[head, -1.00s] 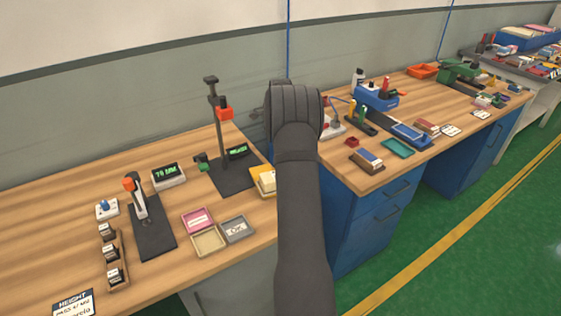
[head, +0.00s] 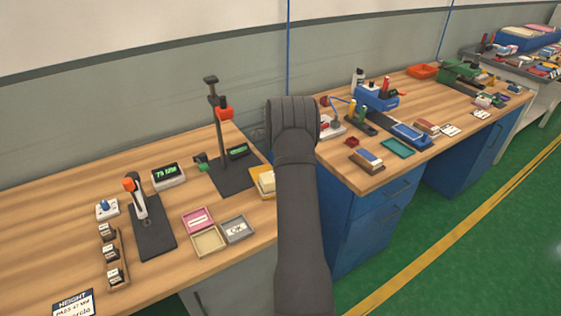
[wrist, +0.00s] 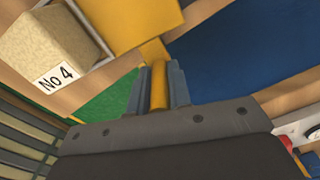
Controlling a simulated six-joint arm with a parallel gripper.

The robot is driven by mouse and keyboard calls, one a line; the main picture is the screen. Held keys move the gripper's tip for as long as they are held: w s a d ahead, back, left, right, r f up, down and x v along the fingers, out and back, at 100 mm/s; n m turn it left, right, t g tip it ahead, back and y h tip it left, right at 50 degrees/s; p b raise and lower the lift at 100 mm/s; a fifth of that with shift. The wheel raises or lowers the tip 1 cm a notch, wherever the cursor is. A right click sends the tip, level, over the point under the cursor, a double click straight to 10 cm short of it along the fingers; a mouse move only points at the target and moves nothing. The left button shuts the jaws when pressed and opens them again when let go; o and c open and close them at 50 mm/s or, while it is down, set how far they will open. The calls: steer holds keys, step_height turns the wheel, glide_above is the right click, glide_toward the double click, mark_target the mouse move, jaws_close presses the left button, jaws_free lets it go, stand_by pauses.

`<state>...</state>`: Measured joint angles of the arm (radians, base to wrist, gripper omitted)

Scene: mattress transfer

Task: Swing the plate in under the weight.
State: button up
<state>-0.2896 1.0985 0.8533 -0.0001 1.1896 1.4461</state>
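In the wrist view my gripper (wrist: 160,85) has its two grey fingers closed on a narrow yellow handle. The handle appears to join a flat yellow plate (wrist: 130,18) at the top. A beige foam block labelled No 4 (wrist: 40,45) lies beside the plate in a pale-edged holder. In the head view my own arm hides the gripper; the yellow plate (head: 258,190) and pale block show just left of it. The tall stand (head: 216,135) with a red-orange part is left of my arm. I cannot make out which part is the weight.
A green-lit display (head: 167,176), a small tester (head: 148,220) and shallow pink, beige and grey trays (head: 236,229) occupy the left bench. A blue-fronted bench (head: 365,215) stands right of my arm, carrying many small items.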

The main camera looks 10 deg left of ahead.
mark_target(261, 174)
steer(key=shift+s+m, duration=0.25)
steer(key=shift+m, duration=0.15)
jaws_close()
steer(key=shift+s+m, duration=1.25)
steer(key=shift+m, duration=0.55)
steer(key=shift+s+a+m, duration=0.25)
steer(key=shift+s+m, duration=0.45)
steer(key=shift+m, duration=0.35)
steer(key=shift+s+a+m, duration=0.2)
steer(key=shift+s+m, duration=0.5)
steer(key=shift+m, duration=0.35)
steer(key=shift+s+a+m, duration=0.5)
steer(key=shift+s+m, duration=0.05)
steer(key=shift+m, duration=0.55)
steer(key=shift+s+a+m, duration=0.5)
steer(key=shift+s+m, duration=0.05)
steer(key=shift+m, duration=0.55)
steer(key=shift+s+a+r+m, duration=0.1)
steer(key=shift+s+a+m, duration=0.25)
steer(key=shift+m, duration=0.35)
steer(key=shift+s+a+m, duration=0.15)
steer(key=shift+a+m, duration=0.3)
steer(key=shift+m, duration=0.25)
steer(key=shift+a, duration=0.2)
steer(key=o, duration=0.8)
jaws_free()
steer(key=shift+o, duration=0.2)
